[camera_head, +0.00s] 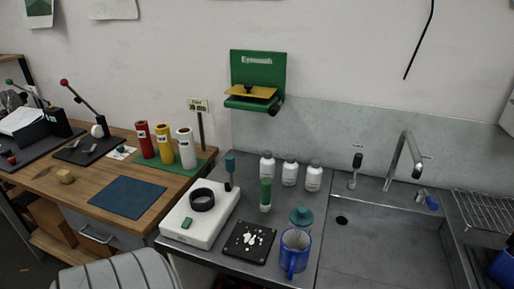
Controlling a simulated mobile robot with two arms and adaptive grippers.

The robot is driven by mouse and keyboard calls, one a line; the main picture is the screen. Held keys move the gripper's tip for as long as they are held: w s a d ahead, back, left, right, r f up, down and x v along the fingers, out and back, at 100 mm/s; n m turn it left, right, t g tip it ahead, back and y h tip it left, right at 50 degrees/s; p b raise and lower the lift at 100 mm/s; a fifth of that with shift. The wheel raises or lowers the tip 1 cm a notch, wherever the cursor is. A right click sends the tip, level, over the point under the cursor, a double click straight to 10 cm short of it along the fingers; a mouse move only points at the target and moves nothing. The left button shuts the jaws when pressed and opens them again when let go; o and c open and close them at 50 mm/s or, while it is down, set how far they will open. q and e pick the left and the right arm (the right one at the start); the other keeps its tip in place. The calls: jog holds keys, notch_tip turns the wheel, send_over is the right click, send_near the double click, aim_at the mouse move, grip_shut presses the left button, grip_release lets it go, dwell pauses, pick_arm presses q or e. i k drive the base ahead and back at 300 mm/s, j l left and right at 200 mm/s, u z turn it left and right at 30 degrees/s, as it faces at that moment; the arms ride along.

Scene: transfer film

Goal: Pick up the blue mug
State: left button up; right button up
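The blue mug (295,254) stands upright on the grey metal counter, left of the sink, near the bottom middle of the head view. Its handle is at the lower left side, toward me. Its open top shows a lighter inside. Neither my left nor my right gripper is in view, and nothing is seen touching the mug.
A green-capped bottle (265,195) and several white bottles stand further back. The sink (385,250) is to the right.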

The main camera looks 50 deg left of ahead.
aim_at(296, 244)
jog(key=u, duration=1.25)
